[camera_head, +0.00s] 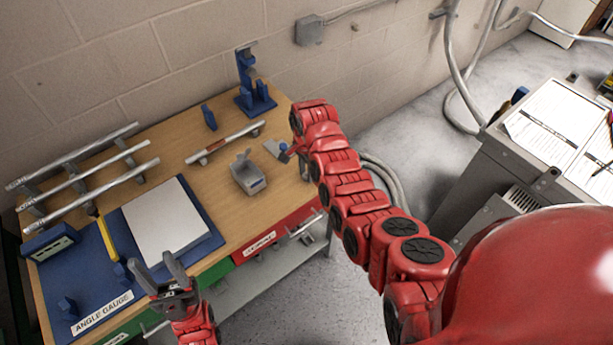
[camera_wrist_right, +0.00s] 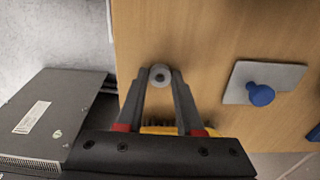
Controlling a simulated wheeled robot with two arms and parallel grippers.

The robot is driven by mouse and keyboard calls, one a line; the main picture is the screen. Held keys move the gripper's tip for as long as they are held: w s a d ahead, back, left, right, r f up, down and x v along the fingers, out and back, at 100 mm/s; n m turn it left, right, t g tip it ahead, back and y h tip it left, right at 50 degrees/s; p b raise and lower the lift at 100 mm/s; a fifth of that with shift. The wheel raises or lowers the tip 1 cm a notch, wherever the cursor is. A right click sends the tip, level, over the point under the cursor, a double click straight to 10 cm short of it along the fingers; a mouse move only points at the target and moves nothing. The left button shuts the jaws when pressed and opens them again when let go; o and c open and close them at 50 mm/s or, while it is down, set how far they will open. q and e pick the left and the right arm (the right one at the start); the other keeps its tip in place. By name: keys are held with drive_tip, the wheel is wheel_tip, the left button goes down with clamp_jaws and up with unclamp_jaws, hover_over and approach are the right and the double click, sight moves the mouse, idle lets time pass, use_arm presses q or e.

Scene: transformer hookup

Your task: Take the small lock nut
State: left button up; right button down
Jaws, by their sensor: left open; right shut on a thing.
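The small lock nut (camera_wrist_right: 160,76) is a round grey ring with a pale centre. In the right wrist view it sits between the fingertips of my right gripper (camera_wrist_right: 160,82), which is shut on it over the wooden bench top. I cannot tell whether the nut touches the bench or hangs above it. In the head view the nut is hidden and my right gripper is mostly covered by my red arm near the bench's right end. My left gripper (camera_head: 163,276) is open and empty, in front of the bench by the angle gauge mat.
A grey plate with a blue knob (camera_wrist_right: 261,94) lies beside my right gripper. The wooden bench (camera_head: 235,217) also holds a grey open box (camera_head: 248,175), a blue stand (camera_head: 254,97), a rod rack (camera_head: 80,168) and a blue mat (camera_head: 92,280). A grey cabinet (camera_head: 470,175) stands right.

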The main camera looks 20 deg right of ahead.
drive_tip(key=shift+r+p, duration=0.4)
drive_tip(key=shift+r, duration=0.7)
wheel_tip(320, 180, up, 5)
drive_tip(key=shift+f, duration=0.1)
